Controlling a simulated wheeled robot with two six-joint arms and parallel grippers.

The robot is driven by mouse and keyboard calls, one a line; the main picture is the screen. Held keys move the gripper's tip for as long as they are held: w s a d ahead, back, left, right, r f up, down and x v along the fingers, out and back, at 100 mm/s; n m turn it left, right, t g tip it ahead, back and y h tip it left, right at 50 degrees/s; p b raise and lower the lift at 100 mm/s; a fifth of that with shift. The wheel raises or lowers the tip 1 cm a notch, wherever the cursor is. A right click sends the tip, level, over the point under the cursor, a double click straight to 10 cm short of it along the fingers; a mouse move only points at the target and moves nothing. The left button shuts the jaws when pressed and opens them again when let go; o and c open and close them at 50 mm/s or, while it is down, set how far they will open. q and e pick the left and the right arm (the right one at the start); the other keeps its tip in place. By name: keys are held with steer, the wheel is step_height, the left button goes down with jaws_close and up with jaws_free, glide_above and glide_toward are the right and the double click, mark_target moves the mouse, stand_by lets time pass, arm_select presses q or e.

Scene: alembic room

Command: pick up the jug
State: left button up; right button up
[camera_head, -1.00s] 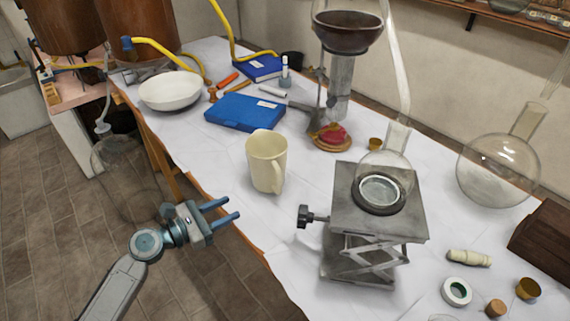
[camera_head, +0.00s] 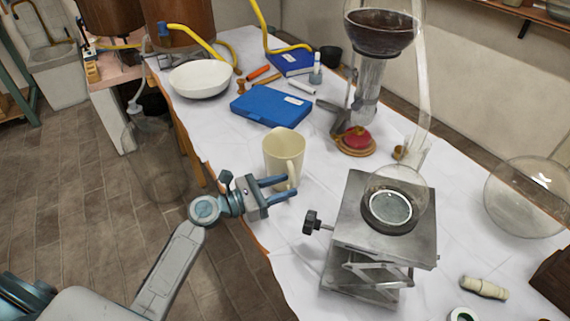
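The cream jug (camera_head: 283,148) stands upright on the white-covered table, near its left edge, with its handle on the side facing me. My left gripper (camera_head: 291,185) comes in from the left. My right gripper is not in view.
A metal lab jack (camera_head: 385,235) carrying a glass vessel stands right of the jug. A blue case (camera_head: 270,106) and a white bowl (camera_head: 200,80) lie behind it. A burner (camera_head: 355,141) stands under glassware at the back. Bare cloth lies between the jug and the case.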

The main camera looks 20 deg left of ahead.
arm_select(q)
steer(key=x, duration=0.3)
steer(key=p+x, duration=0.1)
steer(key=x, duration=0.1)
steer(key=shift+a+f, duration=0.1)
steer(key=shift+f, duration=0.3)
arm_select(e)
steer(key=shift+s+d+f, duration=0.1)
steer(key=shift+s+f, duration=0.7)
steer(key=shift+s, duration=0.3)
arm_select(q)
steer(key=shift+c, duration=0.5)
jaws_close()
